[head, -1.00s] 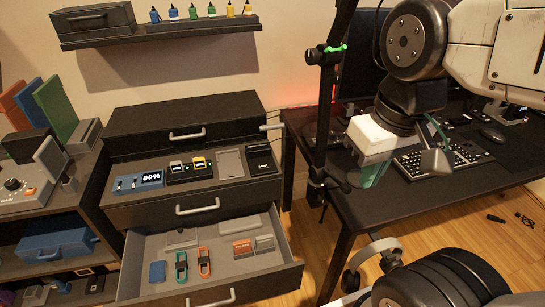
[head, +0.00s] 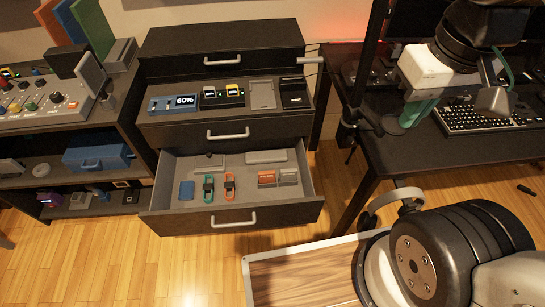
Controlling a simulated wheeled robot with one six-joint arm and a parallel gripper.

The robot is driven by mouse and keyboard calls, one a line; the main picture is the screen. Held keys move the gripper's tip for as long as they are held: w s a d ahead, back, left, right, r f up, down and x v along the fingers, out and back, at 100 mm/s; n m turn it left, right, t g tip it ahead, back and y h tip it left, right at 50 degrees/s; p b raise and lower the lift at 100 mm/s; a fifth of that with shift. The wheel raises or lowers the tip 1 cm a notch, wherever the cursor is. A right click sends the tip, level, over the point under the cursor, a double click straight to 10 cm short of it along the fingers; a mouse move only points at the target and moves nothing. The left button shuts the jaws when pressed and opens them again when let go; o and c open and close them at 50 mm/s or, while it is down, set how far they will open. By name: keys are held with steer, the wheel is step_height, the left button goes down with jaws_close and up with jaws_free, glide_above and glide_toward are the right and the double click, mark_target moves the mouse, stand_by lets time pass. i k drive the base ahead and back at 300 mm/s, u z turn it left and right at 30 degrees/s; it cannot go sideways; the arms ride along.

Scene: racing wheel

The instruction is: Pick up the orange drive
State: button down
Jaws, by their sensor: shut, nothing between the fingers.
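An orange loop-shaped drive with a dark middle (head: 229,186) lies in the open grey drawer (head: 185,217) of the black cabinet. A similar green one (head: 208,187) lies just to its left, with a small gap between them. My gripper (head: 410,117) is at the upper right, over the black desk, well to the right of the drawer. It is shut and empty, with its greenish fingers pointing down. It is far from the orange drive and touches nothing that I can make out.
The drawer also holds a blue block (head: 187,190) and orange-red and grey boxes (head: 267,178). A black post (head: 366,75) stands between my gripper and the cabinet. A wood-topped board (head: 300,277) is at the bottom. Open floor (head: 110,265) lies at the lower left.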

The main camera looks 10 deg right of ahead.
mark_target(267, 176)
steer(key=k, duration=1.2)
steer(key=u, duration=0.9)
steer(key=i, duration=1.35)
steer(key=z, duration=0.7)
steer(key=i, duration=0.35)
steer(key=z, duration=0.35)
